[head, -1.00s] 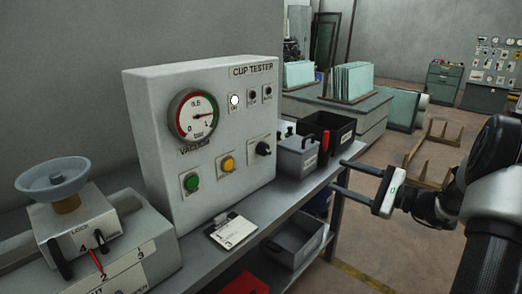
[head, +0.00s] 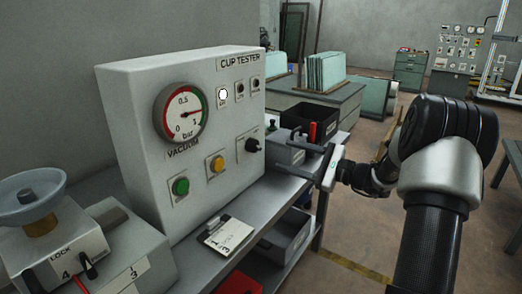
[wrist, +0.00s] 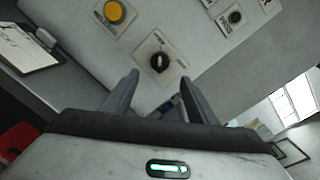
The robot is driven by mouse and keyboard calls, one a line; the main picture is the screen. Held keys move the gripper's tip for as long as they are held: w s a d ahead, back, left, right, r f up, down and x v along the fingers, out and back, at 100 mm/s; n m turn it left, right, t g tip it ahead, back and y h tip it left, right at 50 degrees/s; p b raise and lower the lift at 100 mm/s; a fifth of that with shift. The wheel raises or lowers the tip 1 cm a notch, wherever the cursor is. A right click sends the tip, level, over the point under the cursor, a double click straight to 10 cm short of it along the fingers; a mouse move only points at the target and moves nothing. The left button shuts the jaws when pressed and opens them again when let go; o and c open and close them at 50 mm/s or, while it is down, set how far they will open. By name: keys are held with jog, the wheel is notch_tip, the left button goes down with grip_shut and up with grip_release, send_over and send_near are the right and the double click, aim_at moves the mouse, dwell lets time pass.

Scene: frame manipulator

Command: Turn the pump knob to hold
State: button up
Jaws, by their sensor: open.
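The black rotary knob (head: 252,145) sits on a light square plate at the lower right of the cup tester's front panel (head: 212,125). In the wrist view the knob (wrist: 160,63) shows a short white mark on its face; the lettering on its plate is too small to read. My gripper (head: 280,156) is open and empty, just to the right of the knob in the head view. In the wrist view the knob lies beyond and between the fingertips (wrist: 157,80), with a gap, not touched.
A yellow button (head: 217,164), a green button (head: 180,187) and the vacuum gauge (head: 181,113) are on the same panel. A clipboard (head: 225,233) lies on the bench below. A grey box and a black bin (head: 310,122) stand behind my gripper.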

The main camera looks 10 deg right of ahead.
aim_at(259, 147)
jog(key=x, duration=1)
jog(key=shift+w+a+b, duration=0.15)
jog(key=shift+b, duration=0.25)
jog(key=c, duration=1.1)
